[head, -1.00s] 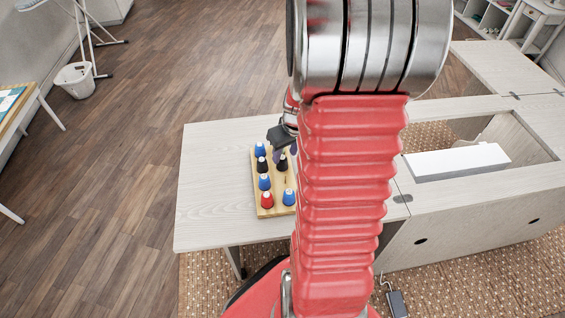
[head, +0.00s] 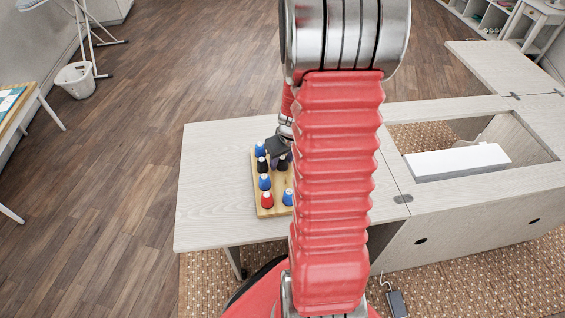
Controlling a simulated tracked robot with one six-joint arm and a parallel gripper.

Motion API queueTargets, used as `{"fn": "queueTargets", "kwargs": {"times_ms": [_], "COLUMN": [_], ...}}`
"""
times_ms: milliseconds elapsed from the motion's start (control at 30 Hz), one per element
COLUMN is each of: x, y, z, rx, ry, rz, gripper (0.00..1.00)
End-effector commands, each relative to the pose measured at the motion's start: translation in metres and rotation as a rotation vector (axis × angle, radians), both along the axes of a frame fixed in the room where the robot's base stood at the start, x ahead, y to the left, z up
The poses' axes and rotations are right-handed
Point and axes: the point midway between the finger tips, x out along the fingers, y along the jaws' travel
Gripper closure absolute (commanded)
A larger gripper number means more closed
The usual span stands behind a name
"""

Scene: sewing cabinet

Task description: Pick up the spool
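Several spools stand upright on a wooden spool rack (head: 257,210) on the pale table leaf. In the left row are a blue spool (head: 260,150), a black spool (head: 262,164), another blue spool (head: 264,182) and a red spool (head: 267,201). In the right row are a dark spool (head: 283,164) and a blue spool (head: 287,197). My gripper (head: 279,157) is over the back of the rack, right at the dark spool of the right row. Its fingers are small and partly hidden, so whether they are apart or closed on it cannot be told. My arm hides the rack's right side.
The pale cabinet (head: 480,195) stands to the right, with an opening and a white block (head: 457,161) in it. The table leaf's left part (head: 215,190) is bare. A white basket (head: 75,79) and a side table (head: 20,103) are far left.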

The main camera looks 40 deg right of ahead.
Motion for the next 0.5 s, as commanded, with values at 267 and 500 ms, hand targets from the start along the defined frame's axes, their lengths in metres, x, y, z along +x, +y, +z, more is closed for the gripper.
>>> {"fn": "queueTargets", "kwargs": {"times_ms": [267, 500], "x": [-0.0001, -0.0003], "y": [-0.0002, -0.0002], "z": [0.0002, 0.0001], "rx": [0.0, 0.0], "ry": [0.0, 0.0], "rz": [0.0, 0.0], "gripper": [0.6, 0.62]}}
